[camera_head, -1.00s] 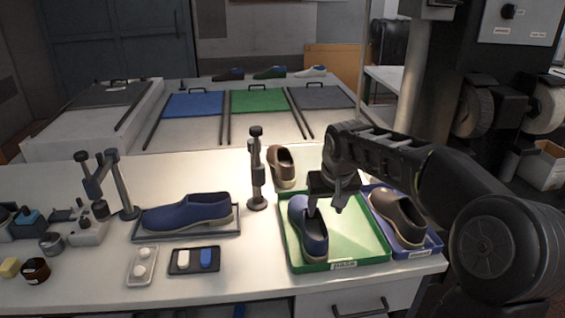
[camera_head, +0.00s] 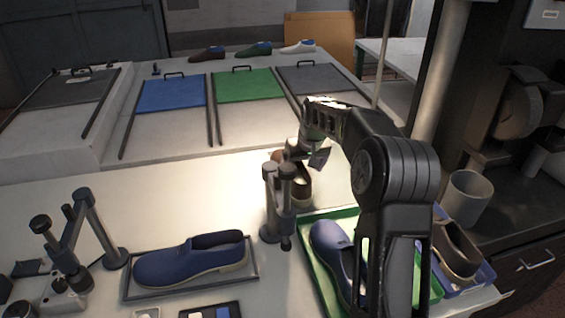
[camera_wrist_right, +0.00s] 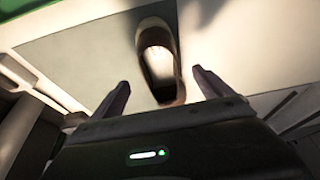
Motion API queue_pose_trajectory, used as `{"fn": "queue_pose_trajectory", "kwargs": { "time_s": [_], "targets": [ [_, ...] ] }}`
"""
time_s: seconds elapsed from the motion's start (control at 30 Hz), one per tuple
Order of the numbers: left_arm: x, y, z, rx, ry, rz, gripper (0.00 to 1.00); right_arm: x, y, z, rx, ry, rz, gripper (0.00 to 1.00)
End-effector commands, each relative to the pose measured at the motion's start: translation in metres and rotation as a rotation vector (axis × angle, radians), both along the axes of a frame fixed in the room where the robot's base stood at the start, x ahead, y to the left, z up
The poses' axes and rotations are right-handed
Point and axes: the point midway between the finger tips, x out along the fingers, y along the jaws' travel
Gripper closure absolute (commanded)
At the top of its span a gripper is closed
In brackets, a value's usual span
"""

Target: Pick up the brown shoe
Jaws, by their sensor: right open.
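The brown shoe (camera_head: 303,188) stands on the white table behind the green tray, partly hidden by my right gripper and a dark post stand. My right gripper (camera_head: 308,156) is over it, at the end of the arm coming in from the right. In the right wrist view the shoe (camera_wrist_right: 148,38) lies ahead of and between the two spread fingers (camera_wrist_right: 162,88), its opening facing the camera. The fingers look apart from the shoe on both sides. My left gripper is not in view.
The dark post stand (camera_head: 280,205) is close in front of the shoe. A green tray (camera_head: 310,268) holds a blue shoe (camera_head: 330,250). Another brownish shoe (camera_head: 455,250) sits in a blue tray at right. A blue shoe (camera_head: 190,262) lies left on a dark tray.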

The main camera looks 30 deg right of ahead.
Motion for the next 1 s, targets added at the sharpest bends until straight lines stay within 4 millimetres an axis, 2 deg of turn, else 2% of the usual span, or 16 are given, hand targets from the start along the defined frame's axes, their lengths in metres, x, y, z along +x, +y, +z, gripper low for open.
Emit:
{"fn": "queue_pose_trajectory", "kwargs": {
  "time_s": [0.37, 0.63, 1.0],
  "targets": [
    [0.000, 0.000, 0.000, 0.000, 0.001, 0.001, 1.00, 0.000, 0.000, -0.002, -0.006, 0.002, 0.017, 0.10],
    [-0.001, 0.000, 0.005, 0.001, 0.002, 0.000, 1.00, 0.009, -0.002, -0.023, -0.007, 0.003, 0.018, 0.10],
    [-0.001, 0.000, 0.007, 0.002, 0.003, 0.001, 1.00, 0.011, -0.003, -0.027, -0.006, 0.003, 0.017, 0.10]
  ]
}}
